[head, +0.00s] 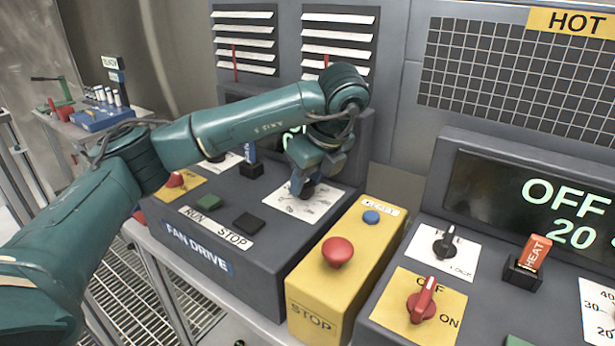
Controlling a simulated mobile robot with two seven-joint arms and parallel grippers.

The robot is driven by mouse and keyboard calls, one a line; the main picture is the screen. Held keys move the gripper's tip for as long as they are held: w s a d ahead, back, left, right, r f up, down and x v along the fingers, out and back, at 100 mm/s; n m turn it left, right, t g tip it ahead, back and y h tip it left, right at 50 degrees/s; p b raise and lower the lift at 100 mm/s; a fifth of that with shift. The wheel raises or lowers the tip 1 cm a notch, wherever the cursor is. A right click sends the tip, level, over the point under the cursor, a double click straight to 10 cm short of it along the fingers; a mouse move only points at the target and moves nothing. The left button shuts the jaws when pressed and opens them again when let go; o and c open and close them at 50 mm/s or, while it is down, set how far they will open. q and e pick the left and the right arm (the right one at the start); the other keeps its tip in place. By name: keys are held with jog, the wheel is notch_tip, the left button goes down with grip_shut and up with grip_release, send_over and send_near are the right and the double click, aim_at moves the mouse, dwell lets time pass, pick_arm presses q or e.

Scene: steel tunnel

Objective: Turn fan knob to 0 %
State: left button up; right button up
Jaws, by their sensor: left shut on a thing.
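The fan knob (307,190) is a dark knob on a white dial plate (323,203) on top of the grey FAN DRIVE box (265,250). My left gripper (305,180) reaches down over the dial from above and is shut on the knob. The gripper and wrist hide most of the knob and part of the dial scale, so its pointer setting cannot be read. The fan display (292,142) behind is mostly covered by my left arm; only a bit of green glow shows. My right gripper is not in view.
A yellow box with a red STOP button (338,252) and blue reset button (371,217) stands just right of the fan box. Further right is a heater panel with a display (560,210), red switch (422,303) and HEAT tag (535,253). RUN (209,202) and STOP (248,223) buttons sit left of the dial.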

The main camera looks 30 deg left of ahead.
pick_arm(q)
jog(key=o, duration=1)
jog(key=p+v, duration=0.1)
jog(key=v, duration=1.2)
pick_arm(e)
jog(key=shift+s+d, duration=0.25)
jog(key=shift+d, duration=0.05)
pick_arm(q)
jog(key=shift+r, duration=0.1)
